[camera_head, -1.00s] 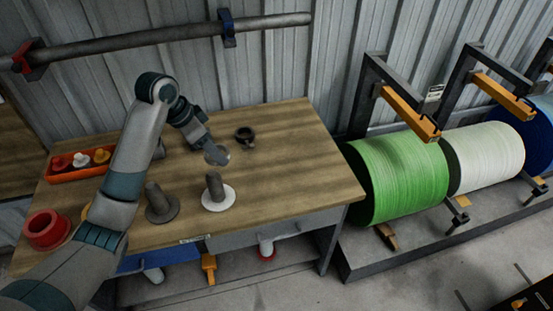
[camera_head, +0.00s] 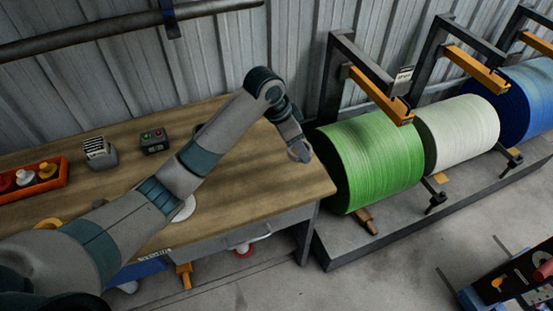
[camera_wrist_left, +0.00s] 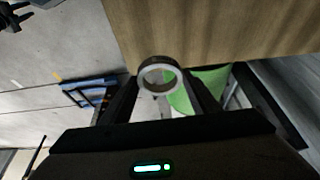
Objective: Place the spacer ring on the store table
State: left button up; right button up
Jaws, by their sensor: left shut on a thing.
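My left gripper (camera_wrist_left: 160,90) is shut on the spacer ring (camera_wrist_left: 160,72), a brown band with a pale rim, held between the fingertips in the left wrist view. In the head view the left gripper (camera_head: 299,150) shows near the right edge of the wooden-topped table (camera_head: 245,165). The ring is small and hard to make out there. I cannot tell whether it touches the tabletop. The wooden top also shows in the left wrist view (camera_wrist_left: 220,30), behind the ring. My right gripper is not in view.
A green roll (camera_head: 370,165) stands close to the table's right end, with a white roll (camera_head: 458,133) beyond. A red tray (camera_head: 62,172), a grey device (camera_head: 98,152) and a button box (camera_head: 154,142) sit at the table's left. My arm hides part of a white disc (camera_head: 184,208).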

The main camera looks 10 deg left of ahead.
pick_arm(q)
jog(key=shift+d, duration=0.35)
jog(key=shift+a, duration=0.1)
jog(key=p, duration=0.4)
send_over(270, 160)
jog(key=s+a, duration=0.1)
notch_tip(270, 160, down, 7)
jog(key=shift+a+r, duration=0.1)
jog(key=shift+f, duration=0.2)
notch_tip(270, 160, down, 3)
jog(key=shift+s+r+p, duration=0.1)
jog(key=shift+r+p, duration=0.1)
jog(key=shift+p, duration=0.4)
jog(key=shift+f, duration=0.55)
